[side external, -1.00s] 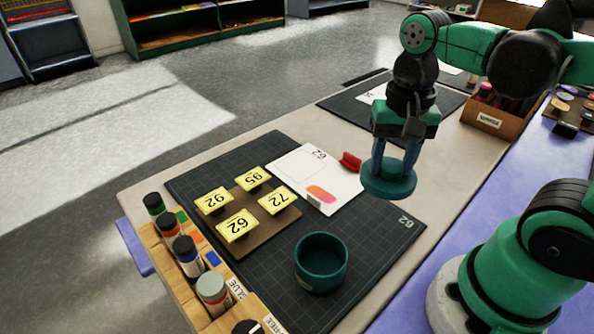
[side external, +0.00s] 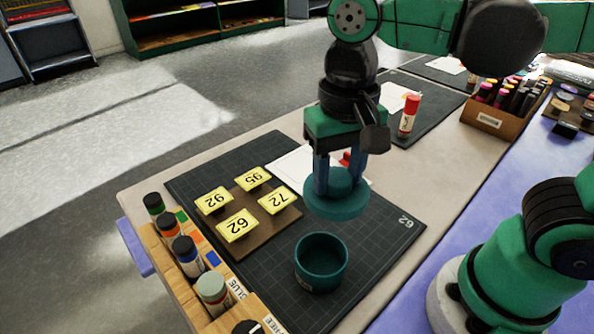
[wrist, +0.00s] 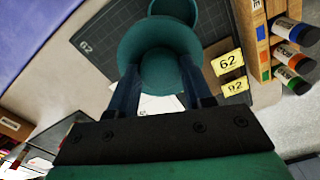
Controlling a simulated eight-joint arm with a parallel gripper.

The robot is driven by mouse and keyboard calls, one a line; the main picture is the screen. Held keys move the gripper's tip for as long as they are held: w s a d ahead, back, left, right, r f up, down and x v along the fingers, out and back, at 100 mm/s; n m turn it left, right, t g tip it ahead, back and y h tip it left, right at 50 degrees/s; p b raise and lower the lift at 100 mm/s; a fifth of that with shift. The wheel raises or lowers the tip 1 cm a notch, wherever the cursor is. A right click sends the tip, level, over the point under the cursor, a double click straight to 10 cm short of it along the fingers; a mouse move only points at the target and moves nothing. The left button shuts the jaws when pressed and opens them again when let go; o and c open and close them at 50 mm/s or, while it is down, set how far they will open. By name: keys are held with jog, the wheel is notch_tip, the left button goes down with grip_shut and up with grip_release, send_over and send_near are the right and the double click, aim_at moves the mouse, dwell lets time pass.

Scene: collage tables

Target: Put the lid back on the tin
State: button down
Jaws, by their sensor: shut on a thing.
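The teal round lid (side external: 336,200) is held level in my gripper (side external: 335,186), whose two blue fingers are shut on it. The lid is in the air, above and behind the open teal tin (side external: 321,262) in the side view. The tin stands upright on the dark cutting mat (side external: 385,237), its inside visible from above. In the wrist view the lid (wrist: 160,48) fills the space beyond the fingers of my gripper (wrist: 163,90), and part of the tin's rim (wrist: 172,8) shows past it at the top edge.
Yellow number cards (side external: 238,225) stand on a brown board left of the tin. A wooden rack with paint bottles (side external: 187,256) lines the table's left edge. A white sheet (side external: 290,167) lies partly behind my gripper. A red glue stick (side external: 409,115) stands further back. Mat right of the tin is bare.

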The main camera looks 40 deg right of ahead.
aim_at(326, 204)
jog(key=a+f, duration=0.1)
jog(key=s+a+f+n, duration=0.1)
jog(key=shift+a, duration=0.4)
jog(key=shift+f, duration=3.1)
jog(key=shift+f, duration=0.15)
grip_release()
jog(key=shift+r, duration=3.5)
jog(key=shift+c, duration=0.2)
